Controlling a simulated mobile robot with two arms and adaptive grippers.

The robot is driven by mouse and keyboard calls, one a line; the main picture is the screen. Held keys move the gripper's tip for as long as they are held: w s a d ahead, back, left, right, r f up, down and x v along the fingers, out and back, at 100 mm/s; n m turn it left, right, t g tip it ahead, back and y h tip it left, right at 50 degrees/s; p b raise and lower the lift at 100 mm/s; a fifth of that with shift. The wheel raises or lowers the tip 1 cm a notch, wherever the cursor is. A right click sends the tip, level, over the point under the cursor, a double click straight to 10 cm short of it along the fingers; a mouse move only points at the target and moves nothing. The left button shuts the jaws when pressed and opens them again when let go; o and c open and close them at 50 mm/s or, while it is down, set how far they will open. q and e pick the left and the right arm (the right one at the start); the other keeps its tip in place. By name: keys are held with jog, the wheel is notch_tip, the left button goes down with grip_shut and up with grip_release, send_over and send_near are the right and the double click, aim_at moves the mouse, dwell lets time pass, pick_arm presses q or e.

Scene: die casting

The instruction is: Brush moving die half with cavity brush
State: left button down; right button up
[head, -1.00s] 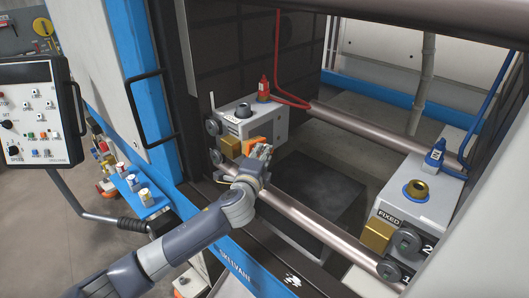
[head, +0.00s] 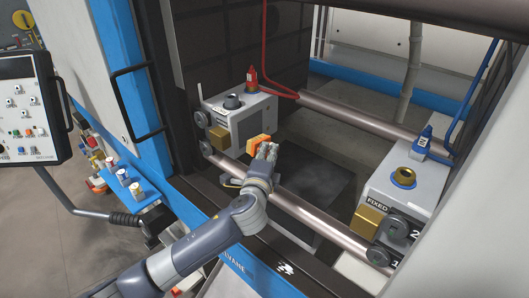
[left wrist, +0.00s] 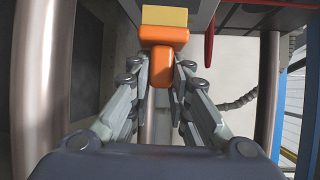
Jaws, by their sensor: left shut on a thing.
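The moving die half (head: 243,122) is a grey block at the back left of the machine opening, with a dark round fitting on top and a brass block at its front. My left gripper (head: 265,153) is shut on the cavity brush (head: 257,143), an orange brush with a paler bristle block. The brush is in front of and just right of the die half's lower part; I cannot tell whether it touches. In the left wrist view the brush's orange handle (left wrist: 162,72) sits between the fingers, with its yellowish bristles (left wrist: 164,16) pointing away. My right gripper is not in view.
The fixed die half (head: 405,190) stands at the right. Steel tie bars (head: 315,218) cross the opening between the halves. A blue door with a black handle (head: 135,105) and a control panel (head: 25,110) are at the left. There is free space between the die halves.

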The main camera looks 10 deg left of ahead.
pick_arm(q)
jog(key=shift+s+d, duration=0.45)
jog(key=shift+d, duration=0.2)
jog(key=shift+s+d, duration=0.4)
jog(key=shift+d, duration=0.2)
